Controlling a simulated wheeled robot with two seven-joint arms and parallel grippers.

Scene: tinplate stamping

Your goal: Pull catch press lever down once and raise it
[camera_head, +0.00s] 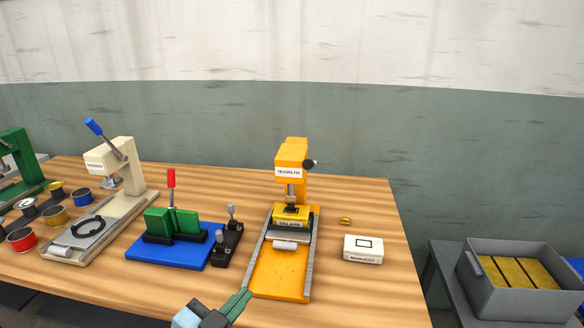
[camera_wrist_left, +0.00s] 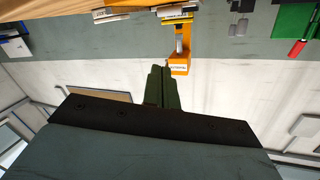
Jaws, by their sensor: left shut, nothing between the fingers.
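A yellow press (camera_head: 290,160) stands upright at the right part of the table, with a black round knob (camera_head: 309,164) on a short lever at its right side. A small yellow block marked EINLAGE (camera_head: 289,224) sits under its ram. The yellow press also shows upside down in the left wrist view (camera_wrist_left: 180,62). A beige press (camera_head: 122,160) with a blue-handled lever (camera_head: 94,127) raised to the upper left stands further left. My left gripper (camera_head: 246,293) is shut and empty, low in front of the yellow press's base and apart from the knob; its green fingers also show in the left wrist view (camera_wrist_left: 160,70). My right gripper is out of view.
A blue fixture (camera_head: 165,257) with green blocks and a red handle stands left of the yellow press, beside a black block with grey levers (camera_head: 226,248). A white box (camera_head: 362,250) and a small brass piece (camera_head: 345,221) lie right. A grey crate (camera_head: 480,285) stands off the table.

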